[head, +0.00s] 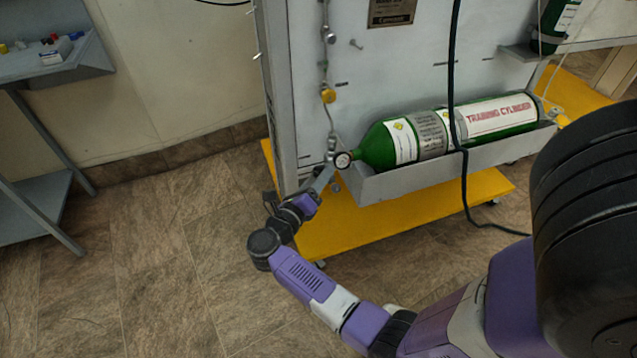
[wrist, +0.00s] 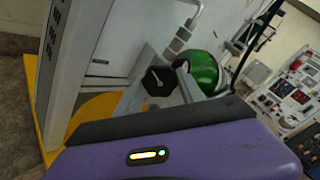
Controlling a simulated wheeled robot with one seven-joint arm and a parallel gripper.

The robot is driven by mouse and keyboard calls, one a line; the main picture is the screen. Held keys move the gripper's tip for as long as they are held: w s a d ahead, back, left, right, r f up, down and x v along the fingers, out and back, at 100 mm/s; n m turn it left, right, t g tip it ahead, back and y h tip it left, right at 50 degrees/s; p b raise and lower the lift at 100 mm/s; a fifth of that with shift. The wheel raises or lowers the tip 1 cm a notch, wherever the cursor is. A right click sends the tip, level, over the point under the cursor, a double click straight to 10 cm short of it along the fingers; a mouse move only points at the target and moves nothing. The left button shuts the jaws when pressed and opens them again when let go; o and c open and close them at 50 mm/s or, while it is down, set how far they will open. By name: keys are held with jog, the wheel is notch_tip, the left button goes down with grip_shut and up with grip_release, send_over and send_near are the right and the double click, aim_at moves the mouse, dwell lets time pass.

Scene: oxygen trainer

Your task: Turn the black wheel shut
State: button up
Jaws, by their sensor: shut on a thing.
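The black wheel (wrist: 157,81) shows in the wrist view as a dark, many-sided knob with a pale pointer line on its face. My gripper (wrist: 162,74) has its grey fingers on either side of it and is shut on it. In the head view my gripper (head: 326,178) reaches up to the valve fittings at the left end of the green cylinder. The wheel is hard to make out there, small and mostly hidden by the fingers.
The green training cylinder (head: 500,117) lies in a grey trough beside the wheel, with a round gauge (head: 343,160) at its neck. A black hose (head: 453,60) hangs in front. The yellow base (head: 400,212) juts out below. A blue-grey bench (head: 88,62) stands left; open floor lies between.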

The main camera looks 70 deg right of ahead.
jog(key=shift+f+m+b, duration=0.15)
jog(key=shift+m+b, duration=6.05)
jog(key=o, duration=1.4)
jog(key=shift+c, duration=0.2)
jog(key=w+a+p, duration=0.1)
jog(key=a+p, duration=0.1)
jog(key=a, duration=0.5)
jog(key=shift+a, duration=0.4)
